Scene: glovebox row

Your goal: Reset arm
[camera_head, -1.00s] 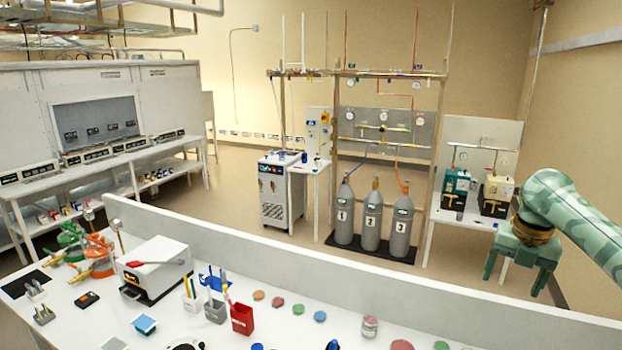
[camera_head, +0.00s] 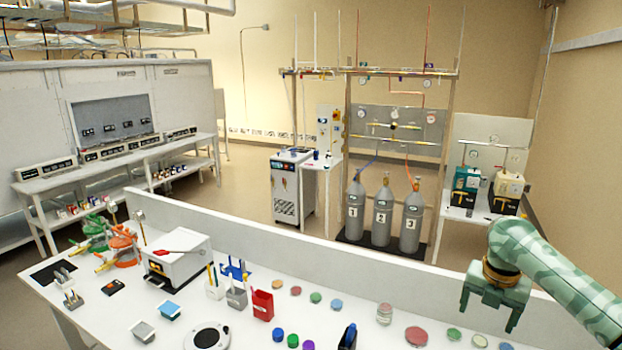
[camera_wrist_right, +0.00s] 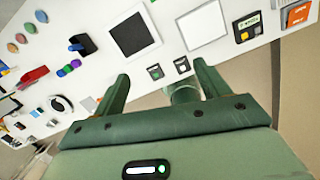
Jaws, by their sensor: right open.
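My right arm comes in from the right in the head view, green and camouflage-patterned. Its gripper (camera_head: 490,312) hangs with two fingers apart, open and empty, over the right end of the white bench (camera_head: 120,322). In the right wrist view both fingers of the gripper (camera_wrist_right: 155,88) show spread apart with nothing held between them. The bench top with small items lies beyond the fingertips there. My left gripper is not in either view.
The bench carries a white box instrument (camera_head: 176,262), a red holder (camera_head: 262,305), a round dial-like device (camera_head: 206,336) and several coloured discs. A low partition (camera_head: 330,270) runs along its back. Grey gas cylinders (camera_head: 382,216) stand on the floor beyond.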

